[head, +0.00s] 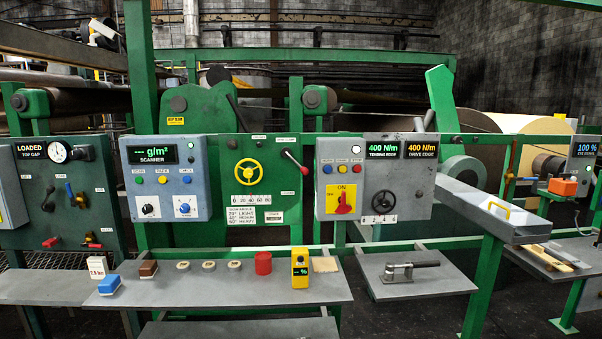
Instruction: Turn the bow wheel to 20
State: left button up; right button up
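A yellow spoked handwheel (248,172), which appears to be the bow wheel, is mounted on the green machine panel left of centre. A white scale strip (250,199) marked from 0 to 80 sits just below it. I cannot make out a pointer or the wheel's present setting. A small placard (242,216) under the scale lists light, medium and heavy angles. Neither of my grippers shows in the head view, and nothing touches the wheel.
A scanner box (166,178) stands left of the wheel. A red-knobbed lever (295,161) and a tension box with a black handwheel (383,203) are to its right. A grey shelf below holds a red cylinder (263,263) and a yellow meter (300,268). Space before the wheel is clear.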

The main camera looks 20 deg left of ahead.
aim_at(247, 173)
jog(key=z, duration=0.25)
jog(key=i, duration=0.85)
jog(key=u, duration=0.65)
jog(key=i, duration=0.55)
jog(key=u, duration=0.45)
